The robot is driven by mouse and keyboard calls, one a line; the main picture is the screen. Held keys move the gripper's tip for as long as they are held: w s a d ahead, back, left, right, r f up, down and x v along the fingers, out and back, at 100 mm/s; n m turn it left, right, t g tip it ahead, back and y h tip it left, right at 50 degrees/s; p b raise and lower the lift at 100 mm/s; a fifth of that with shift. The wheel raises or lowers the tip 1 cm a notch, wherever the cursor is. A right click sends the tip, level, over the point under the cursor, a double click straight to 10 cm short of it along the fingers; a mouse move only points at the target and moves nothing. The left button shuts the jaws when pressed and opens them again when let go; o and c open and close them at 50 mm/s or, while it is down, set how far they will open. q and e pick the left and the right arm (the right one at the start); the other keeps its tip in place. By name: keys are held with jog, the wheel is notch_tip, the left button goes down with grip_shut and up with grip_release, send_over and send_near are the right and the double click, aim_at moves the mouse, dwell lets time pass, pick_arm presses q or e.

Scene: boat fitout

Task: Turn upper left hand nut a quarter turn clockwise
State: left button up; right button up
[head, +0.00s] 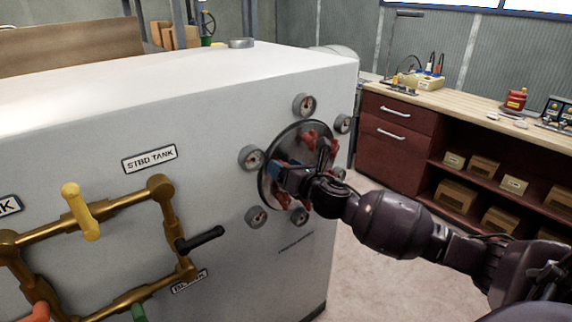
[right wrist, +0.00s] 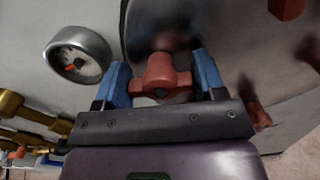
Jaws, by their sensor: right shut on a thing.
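A round dark metal plate (head: 266,195) with several red wing nuts is mounted on the side of the white cabinet. My right gripper (head: 277,170) reaches in from the right, at the plate's left part. In the right wrist view its blue fingers (right wrist: 163,80) are on both sides of a red nut (right wrist: 165,72), shut on it. This nut is mostly hidden by the gripper in the head view. Another red nut (head: 280,198) sits below the gripper, and one more (head: 310,136) shows at the plate's top. My left gripper is not in view.
Several round gauges surround the plate, one (head: 250,157) close to the left of my gripper; it also shows in the right wrist view (right wrist: 77,55). Brass pipes with a yellow handle (head: 80,211) and a black handle (head: 200,239) are at left. A workbench (head: 460,97) stands at right.

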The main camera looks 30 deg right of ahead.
jog(key=m+p, duration=0.1)
jog(key=m, duration=0.2)
jog(key=shift+m+p, duration=0.4)
jog(key=m+p, duration=0.2)
jog(key=m, duration=0.2)
jog(key=shift+m, duration=0.3)
jog(key=m+p, duration=0.2)
jog(key=m, duration=0.2)
jog(key=shift+d+f+m, duration=0.1)
jog(key=shift+f+m, duration=0.05)
jog(key=shift+m, duration=0.15)
jog(key=shift+m, duration=0.3)
jog(key=o, duration=0.6)
jog(key=shift+o, duration=0.2)
jog(key=shift+s, duration=0.1)
